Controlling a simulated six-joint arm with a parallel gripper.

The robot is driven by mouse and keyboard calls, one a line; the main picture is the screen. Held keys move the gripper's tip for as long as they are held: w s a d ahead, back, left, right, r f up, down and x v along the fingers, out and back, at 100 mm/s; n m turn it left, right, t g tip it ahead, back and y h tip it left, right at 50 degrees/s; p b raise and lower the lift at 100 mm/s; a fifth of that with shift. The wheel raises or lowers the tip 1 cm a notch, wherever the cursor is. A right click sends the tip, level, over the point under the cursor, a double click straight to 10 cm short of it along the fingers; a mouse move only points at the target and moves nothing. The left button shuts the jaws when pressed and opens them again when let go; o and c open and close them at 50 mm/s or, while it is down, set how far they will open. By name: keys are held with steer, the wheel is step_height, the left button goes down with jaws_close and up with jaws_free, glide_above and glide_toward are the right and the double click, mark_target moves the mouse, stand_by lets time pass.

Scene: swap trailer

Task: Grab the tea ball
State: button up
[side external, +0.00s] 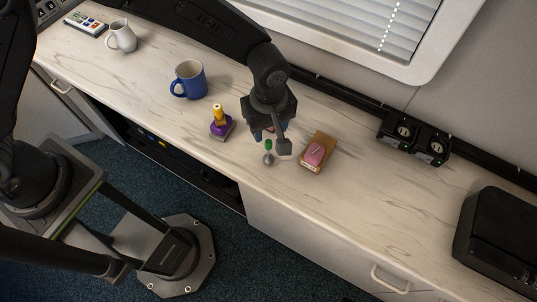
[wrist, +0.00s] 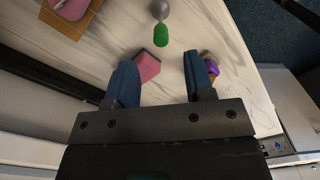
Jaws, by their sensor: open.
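The tea ball (side external: 268,158) is a small silver ball with a green handle end, lying on the marbled counter near its front edge. It shows at the top of the wrist view (wrist: 160,10), with the green end pointing toward my gripper. My gripper (wrist: 160,80) has its two blue fingers spread apart, with nothing held between them. The tea ball lies beyond the fingertips, roughly in line with the gap. In the side view my gripper (side external: 275,130) hangs over the counter just behind the tea ball, with its fingers partly hidden.
A pink piece (wrist: 146,66) lies on the counter below the fingers. A wooden block with a pink item (side external: 315,154) stands right of the tea ball; a purple and yellow object (side external: 220,122) stands left. A blue mug (side external: 190,80) is farther left.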

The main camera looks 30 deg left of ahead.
mark_target(268, 142)
steer(key=shift+s+d+f, duration=0.1)
steer(key=shift+s+f, duration=0.05)
steer(key=shift+f, duration=1.3)
steer(key=shift+s+d+f, duration=0.1)
steer(key=shift+f, duration=1.35)
steer(key=shift+c, duration=0.5)
jaws_close()
